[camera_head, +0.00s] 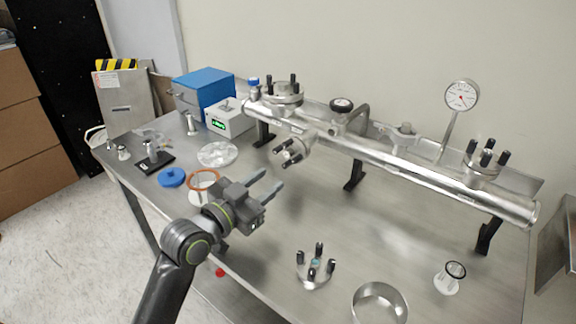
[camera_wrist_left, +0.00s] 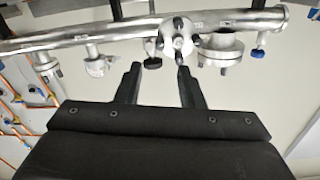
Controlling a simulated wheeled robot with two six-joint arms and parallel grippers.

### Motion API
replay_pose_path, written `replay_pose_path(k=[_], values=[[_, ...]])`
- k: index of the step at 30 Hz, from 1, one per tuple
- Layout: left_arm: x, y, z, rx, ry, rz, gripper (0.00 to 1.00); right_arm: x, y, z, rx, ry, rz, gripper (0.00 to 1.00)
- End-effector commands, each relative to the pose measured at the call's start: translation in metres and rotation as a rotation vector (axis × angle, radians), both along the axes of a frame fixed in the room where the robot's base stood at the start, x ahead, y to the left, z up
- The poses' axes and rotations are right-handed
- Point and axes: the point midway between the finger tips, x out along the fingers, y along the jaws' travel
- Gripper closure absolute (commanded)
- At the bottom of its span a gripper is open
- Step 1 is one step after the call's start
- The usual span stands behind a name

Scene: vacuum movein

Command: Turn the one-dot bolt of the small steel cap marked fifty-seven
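A small steel cap (camera_head: 293,150) with black bolts closes the short side port of the long steel tube (camera_head: 390,166). In the left wrist view, a round cap with black bolts (camera_wrist_left: 178,38) faces me on the tube, just beyond the fingertips. The number fifty-seven and the bolt dots are too small to read in either view. My left gripper (camera_head: 273,178) is open and empty, in front of and below the side-port cap, with its fingers pointing toward the tube. In the left wrist view the open fingers (camera_wrist_left: 159,70) stand apart with nothing between them. My right gripper is out of view.
A loose flange with black bolts (camera_head: 315,268), a steel ring (camera_head: 380,303) and a white round piece (camera_head: 449,278) lie at the front. An orange ring (camera_head: 204,172) and a blue disc (camera_head: 172,177) lie left of my arm. A gauge (camera_head: 461,96) rises behind the tube.

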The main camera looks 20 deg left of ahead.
Motion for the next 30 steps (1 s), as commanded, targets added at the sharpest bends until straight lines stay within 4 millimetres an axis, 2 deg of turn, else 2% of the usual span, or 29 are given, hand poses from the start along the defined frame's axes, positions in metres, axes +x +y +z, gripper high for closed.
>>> replay_pose_path(k=[3, 10, 15, 24, 25, 30], values=[[0.025, -0.01, 0.001, -0.003, -0.001, -0.001, 0.65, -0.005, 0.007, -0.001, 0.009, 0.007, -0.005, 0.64], [0.059, -0.023, 0.0, -0.002, 0.002, 0.0, 0.65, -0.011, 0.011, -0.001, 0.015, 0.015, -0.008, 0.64], [0.07, -0.027, 0.0, 0.0, 0.001, -0.001, 0.65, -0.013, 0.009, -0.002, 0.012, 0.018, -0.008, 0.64], [0.072, -0.028, 0.0, 0.0, 0.001, 0.0, 0.65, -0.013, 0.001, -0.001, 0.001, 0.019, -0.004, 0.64], [0.072, -0.028, 0.0, 0.0, 0.001, 0.0, 0.66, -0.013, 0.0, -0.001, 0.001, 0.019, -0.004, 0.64], [0.072, -0.028, 0.0, 0.0, 0.001, 0.0, 0.89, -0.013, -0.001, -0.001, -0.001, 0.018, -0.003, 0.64]])
